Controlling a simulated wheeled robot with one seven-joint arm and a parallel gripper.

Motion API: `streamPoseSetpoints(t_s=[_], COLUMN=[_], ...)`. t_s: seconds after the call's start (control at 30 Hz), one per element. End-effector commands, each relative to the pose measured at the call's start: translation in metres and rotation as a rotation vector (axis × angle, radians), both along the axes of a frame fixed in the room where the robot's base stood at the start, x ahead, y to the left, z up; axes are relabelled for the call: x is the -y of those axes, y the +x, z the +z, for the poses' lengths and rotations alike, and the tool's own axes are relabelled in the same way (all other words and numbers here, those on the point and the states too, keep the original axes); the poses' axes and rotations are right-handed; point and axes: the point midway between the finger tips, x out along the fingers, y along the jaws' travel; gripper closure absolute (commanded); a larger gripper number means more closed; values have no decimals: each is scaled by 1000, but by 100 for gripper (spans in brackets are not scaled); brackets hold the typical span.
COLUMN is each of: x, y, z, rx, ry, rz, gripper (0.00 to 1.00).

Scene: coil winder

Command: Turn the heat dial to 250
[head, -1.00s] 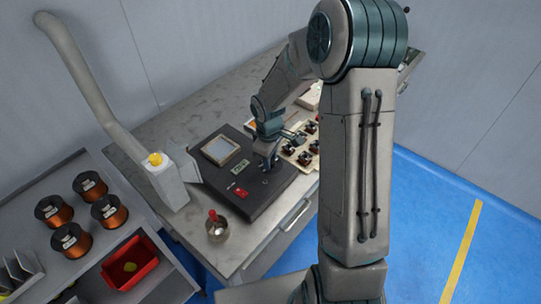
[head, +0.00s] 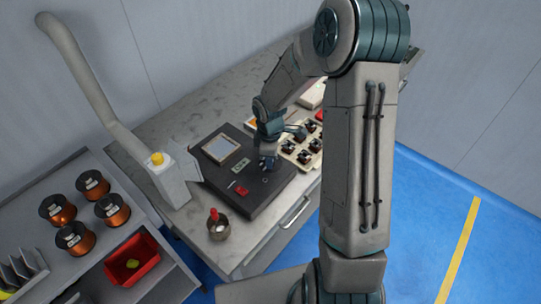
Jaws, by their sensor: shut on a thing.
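The dark control unit (head: 262,196) lies on the grey bench, with a pale square plate (head: 221,149), a small greenish display (head: 240,165) and a red switch (head: 241,190) on its top. My gripper (head: 268,165) points down at the unit's right part, just right of the display. It is shut on the heat dial, which is mostly hidden under the fingers. The dial's marks and the display's figures are too small to read.
A tray of small dark coils (head: 302,148) stands close right of my gripper. A pot with a red-handled tool (head: 218,226) is at the bench's front. A fume arm with a yellow knob (head: 156,158) stands left. Copper spools (head: 74,238) and a red bin (head: 131,263) fill the left shelf.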

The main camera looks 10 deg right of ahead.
Motion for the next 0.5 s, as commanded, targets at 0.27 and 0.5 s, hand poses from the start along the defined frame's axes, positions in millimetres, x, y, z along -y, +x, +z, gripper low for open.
streamPoseSetpoints(t_s=[0.27,0.5], x=[0,0], y=[4,2], z=[3,1], rx=[13,5], ry=[0,-1], rz=[0,0], gripper=[50,50])
